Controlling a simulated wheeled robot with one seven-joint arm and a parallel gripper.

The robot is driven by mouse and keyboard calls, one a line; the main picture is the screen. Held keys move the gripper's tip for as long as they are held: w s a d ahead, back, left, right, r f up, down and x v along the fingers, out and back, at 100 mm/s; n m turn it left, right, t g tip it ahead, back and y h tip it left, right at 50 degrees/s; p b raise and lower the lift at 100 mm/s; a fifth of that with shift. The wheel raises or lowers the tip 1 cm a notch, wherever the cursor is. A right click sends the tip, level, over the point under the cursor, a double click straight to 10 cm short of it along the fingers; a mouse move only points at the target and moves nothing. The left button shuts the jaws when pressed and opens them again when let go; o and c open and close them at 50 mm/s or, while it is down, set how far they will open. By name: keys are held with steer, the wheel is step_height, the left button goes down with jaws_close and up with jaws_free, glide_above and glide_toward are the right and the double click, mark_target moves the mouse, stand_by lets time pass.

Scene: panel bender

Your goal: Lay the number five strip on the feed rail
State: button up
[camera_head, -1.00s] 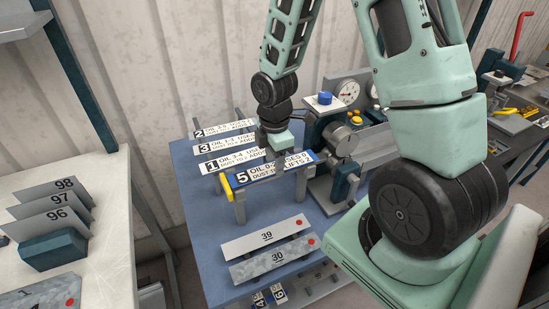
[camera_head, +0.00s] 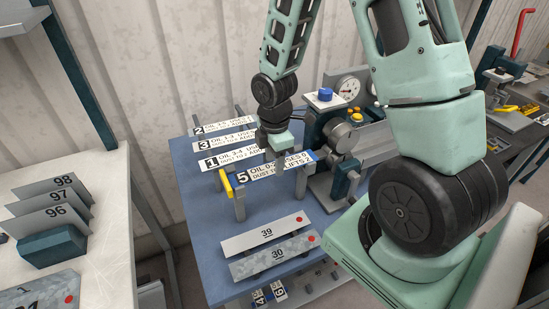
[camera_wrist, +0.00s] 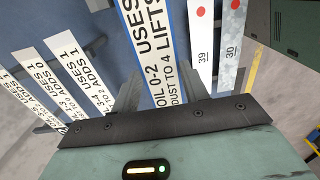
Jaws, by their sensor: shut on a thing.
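The number five strip (camera_head: 268,173) is long and white with blue edging and black print. My gripper (camera_head: 276,153) is shut on it near its middle, from above. In the wrist view the strip (camera_wrist: 152,45) runs between the two fingers (camera_wrist: 157,92). Its numbered end is hidden there by my gripper body.
Strips 1 (camera_head: 228,159), 3 (camera_head: 222,145) and 2 (camera_head: 222,129) lie behind. Strips 39 (camera_head: 245,242) and 30 (camera_head: 252,268) lie in front on the blue table (camera_head: 208,255). The machine with gauges (camera_head: 325,130) stands close at the right end.

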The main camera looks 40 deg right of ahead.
mark_target(274, 167)
steer(key=o, duration=1)
steer(key=shift+o, duration=0.2)
steer(key=shift+r, duration=0.1)
step_height(274, 167, up, 17)
steer(key=shift+r+b, duration=0.15)
steer(key=shift+b, duration=0.25)
